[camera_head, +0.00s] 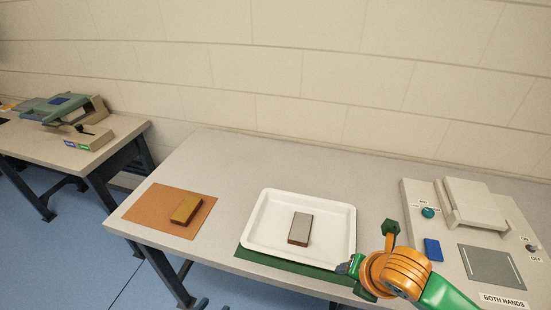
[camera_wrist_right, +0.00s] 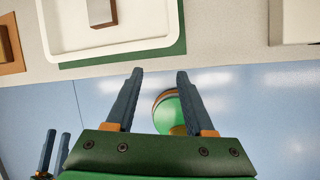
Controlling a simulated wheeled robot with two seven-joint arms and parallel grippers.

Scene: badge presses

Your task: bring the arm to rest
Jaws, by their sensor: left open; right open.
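My right gripper (camera_wrist_right: 160,73) is open in the right wrist view, with nothing between its two dark fingers. They point toward the table's front edge and the white tray. In the head view my orange and green right arm is at the lower right, over the table's front edge; its fingers are not clear there. My left gripper (camera_head: 195,303) shows only as small dark fingertips at the head view's bottom edge, in front of the table. It also shows at the lower left of the right wrist view (camera_wrist_right: 53,148), open, empty and apart from everything.
A white tray (camera_head: 255,243) holding a grey block (camera_head: 300,228) sits on a green mat (camera_head: 285,264). A brown block (camera_head: 186,209) lies on an orange mat (camera_head: 150,204). A press panel (camera_head: 451,256) is at right. Another table (camera_head: 40,145) carries a green press (camera_head: 57,108).

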